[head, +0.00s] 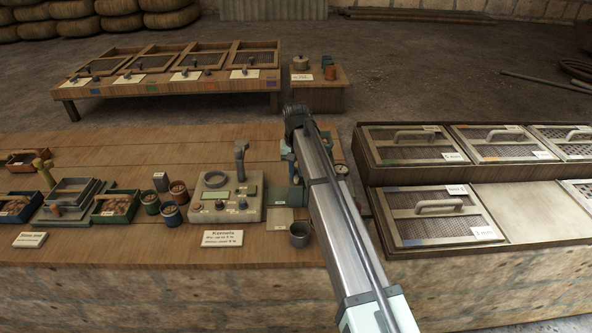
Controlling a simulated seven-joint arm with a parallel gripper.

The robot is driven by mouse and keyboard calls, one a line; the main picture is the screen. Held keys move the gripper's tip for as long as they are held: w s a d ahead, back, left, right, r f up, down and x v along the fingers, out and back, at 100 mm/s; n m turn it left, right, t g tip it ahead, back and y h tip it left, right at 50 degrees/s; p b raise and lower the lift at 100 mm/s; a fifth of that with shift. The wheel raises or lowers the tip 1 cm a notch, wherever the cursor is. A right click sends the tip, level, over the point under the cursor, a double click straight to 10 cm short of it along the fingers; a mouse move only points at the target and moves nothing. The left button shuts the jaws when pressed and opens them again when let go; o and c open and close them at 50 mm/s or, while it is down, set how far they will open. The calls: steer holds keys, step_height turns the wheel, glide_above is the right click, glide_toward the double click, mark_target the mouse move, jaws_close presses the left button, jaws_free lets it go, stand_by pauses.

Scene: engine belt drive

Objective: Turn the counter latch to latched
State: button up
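My arm reaches from the bottom right up over the bench, with its dark wrist (297,116) at the far end. A teal-grey device (285,194) on the bench is partly covered by the arm; a small round dial (342,169) shows on the arm's other side. I cannot make out a counter latch or its position. Left of the arm is a beige instrument box (228,200) with a greenish display, knobs and an upright grey handle (240,158).
Several cups (171,214), trays (113,207) and a "Kernels" sign (222,239) crowd the bench left of the arm. A grey cup (299,235) stands close by the arm. Screened frames with handles (439,206) lie right.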

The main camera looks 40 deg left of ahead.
jaws_close()
steer(key=shift+n, duration=0.4)
steer(key=n, duration=1.2)
steer(key=shift+n, duration=0.4)
steer(key=n, duration=0.4)
steer(key=shift+a+n, duration=0.1)
steer(key=shift+n, duration=0.2)
